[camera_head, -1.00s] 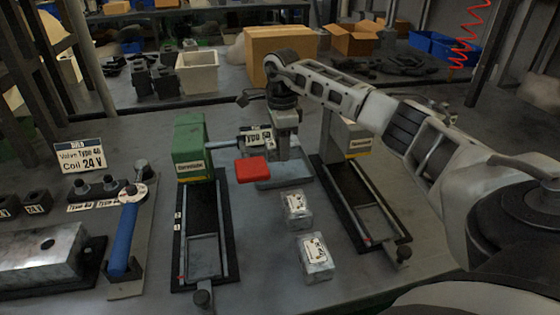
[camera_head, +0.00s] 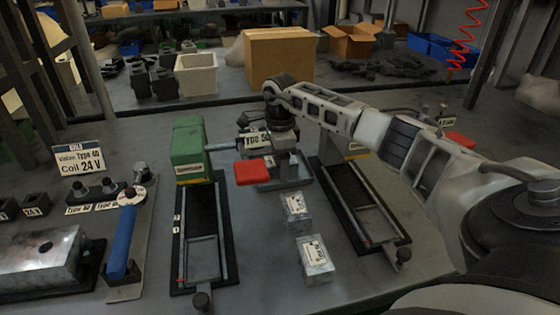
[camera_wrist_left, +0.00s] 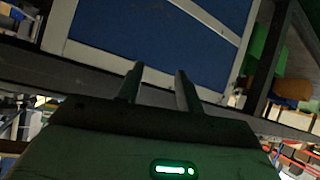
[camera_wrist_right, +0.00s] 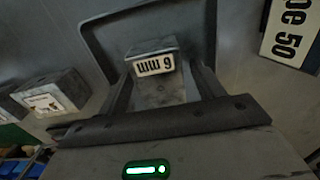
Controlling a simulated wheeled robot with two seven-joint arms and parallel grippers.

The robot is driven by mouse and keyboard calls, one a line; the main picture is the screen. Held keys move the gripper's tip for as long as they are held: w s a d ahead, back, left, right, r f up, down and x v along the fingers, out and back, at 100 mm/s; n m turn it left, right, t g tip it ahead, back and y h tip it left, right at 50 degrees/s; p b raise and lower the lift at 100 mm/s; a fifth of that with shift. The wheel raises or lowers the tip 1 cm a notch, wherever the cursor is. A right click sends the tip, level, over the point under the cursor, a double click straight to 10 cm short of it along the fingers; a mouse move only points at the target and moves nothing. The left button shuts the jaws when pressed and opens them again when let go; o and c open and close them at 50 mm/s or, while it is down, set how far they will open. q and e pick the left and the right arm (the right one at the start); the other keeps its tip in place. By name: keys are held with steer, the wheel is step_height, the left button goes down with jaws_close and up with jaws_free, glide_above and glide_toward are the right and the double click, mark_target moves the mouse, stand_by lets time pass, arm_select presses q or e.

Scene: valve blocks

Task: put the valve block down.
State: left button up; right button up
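My right gripper (camera_head: 283,155) is low over a grey tray (camera_head: 305,182) between the two rail fixtures. In the right wrist view a grey valve block (camera_wrist_right: 160,88) with a white "6 mm" label sits between the fingers (camera_wrist_right: 165,88), which appear to press its sides. The tray rim (camera_wrist_right: 90,45) surrounds the block there; whether its underside touches the tray floor is hidden. In the left wrist view my left gripper (camera_wrist_left: 158,85) has its fingers apart with nothing between them, away from the worktop.
Two labelled silver blocks (camera_head: 296,208) (camera_head: 316,259) stand just in front of the tray. A "Type 50" sign (camera_wrist_right: 290,32) stands beside the tray. A blue-handled tool (camera_head: 122,242) is further left.

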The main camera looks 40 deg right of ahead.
steer(key=shift+r, duration=0.1)
step_height(320, 180, up, 12)
stand_by(0.5)
steer(key=shift+r, duration=0.15)
stand_by(0.3)
